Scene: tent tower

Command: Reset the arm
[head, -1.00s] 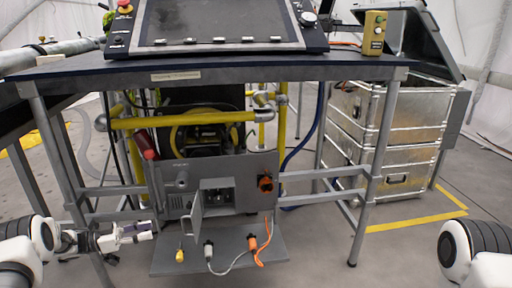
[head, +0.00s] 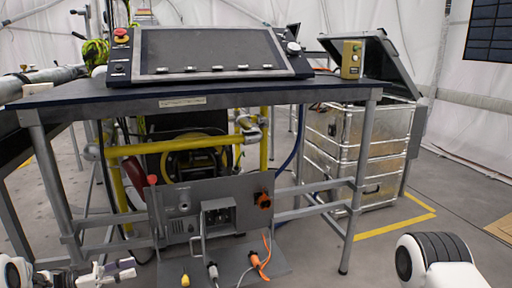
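My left gripper (head: 128,268) is low at the left of the head view, in front of the table frame. Its two pale fingers point right and look slightly apart, with nothing seen between them. My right arm shows only as a white and black link (head: 438,260) at the lower right; its gripper is out of the picture. Right of my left gripper is a grey panel (head: 180,226) with a small open box (head: 219,216) and a low shelf (head: 262,278). Yellow (head: 185,280), grey (head: 212,270) and orange (head: 256,260) connectors are on the shelf.
A dark table (head: 215,95) on metal legs carries a sloped console (head: 215,48) and a yellow button box (head: 352,60). Yellow pipes (head: 185,146) run below. Metal cases (head: 370,150) stand behind at right. Floor at the right (head: 440,195) is clear.

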